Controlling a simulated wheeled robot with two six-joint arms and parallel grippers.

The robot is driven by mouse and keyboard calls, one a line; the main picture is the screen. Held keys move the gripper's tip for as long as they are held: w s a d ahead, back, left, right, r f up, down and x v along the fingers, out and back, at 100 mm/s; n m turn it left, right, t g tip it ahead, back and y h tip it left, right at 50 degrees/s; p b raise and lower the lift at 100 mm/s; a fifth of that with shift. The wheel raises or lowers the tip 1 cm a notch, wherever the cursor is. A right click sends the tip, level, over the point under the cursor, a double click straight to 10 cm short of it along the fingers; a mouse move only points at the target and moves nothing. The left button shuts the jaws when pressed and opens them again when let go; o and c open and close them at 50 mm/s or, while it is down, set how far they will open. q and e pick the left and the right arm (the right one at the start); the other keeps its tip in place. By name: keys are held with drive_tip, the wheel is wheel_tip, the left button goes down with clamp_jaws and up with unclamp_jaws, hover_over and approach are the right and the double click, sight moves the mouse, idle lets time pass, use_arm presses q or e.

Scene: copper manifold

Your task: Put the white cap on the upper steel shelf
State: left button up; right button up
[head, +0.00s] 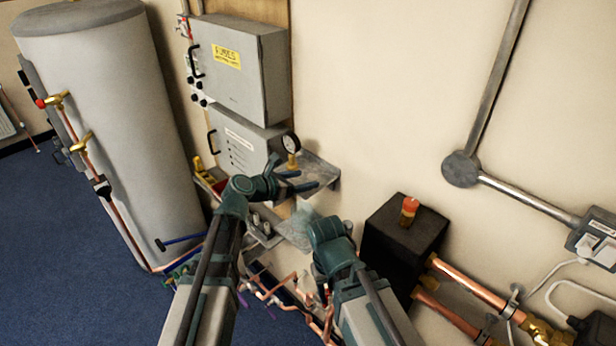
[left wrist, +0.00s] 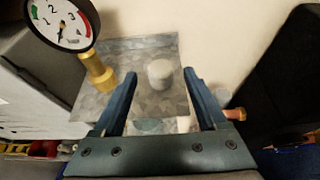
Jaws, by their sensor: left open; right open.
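The white cap (left wrist: 160,73), a short pale cylinder, stands upright on the upper steel shelf (left wrist: 115,60). In the head view the shelf (head: 325,172) is fixed to the wall, and I cannot make out the cap there. My left gripper (left wrist: 159,76) is open, its two blue fingers on either side of the cap with gaps visible. In the head view the left gripper (head: 296,180) reaches over the shelf from the left. My right gripper (head: 325,292) is low, beside copper pipes; its fingers are mostly hidden by my arm.
A pressure gauge (left wrist: 60,22) on a brass fitting (left wrist: 97,70) stands on the shelf's left; it also shows in the head view (head: 291,143). Grey boxes (head: 240,70) hang left. A lower shelf (head: 298,235) holds parts. A black box (head: 405,235) stands right.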

use_arm(q)
drive_tip(key=p+v, duration=0.3)
drive_tip(key=v, duration=0.6)
drive_tip(key=s+d+f+m+g+y, duration=0.3)
drive_tip(key=s+d+f+m+g, duration=0.3)
drive_tip(key=s+f+m, duration=0.65)
drive_tip(key=s+a+m+g+y, duration=0.3)
drive_tip(key=s+m+y, duration=0.4)
drive_tip(key=m, duration=1.1)
drive_tip(key=shift+s+a+f+g+y, duration=0.45)
drive_tip(key=shift+s+a, duration=0.35)
drive_tip(key=shift+s, duration=0.1)
drive_tip(key=shift+f, duration=0.1)
wheel_tip(320, 180, down, 10)
drive_tip(key=b, duration=1)
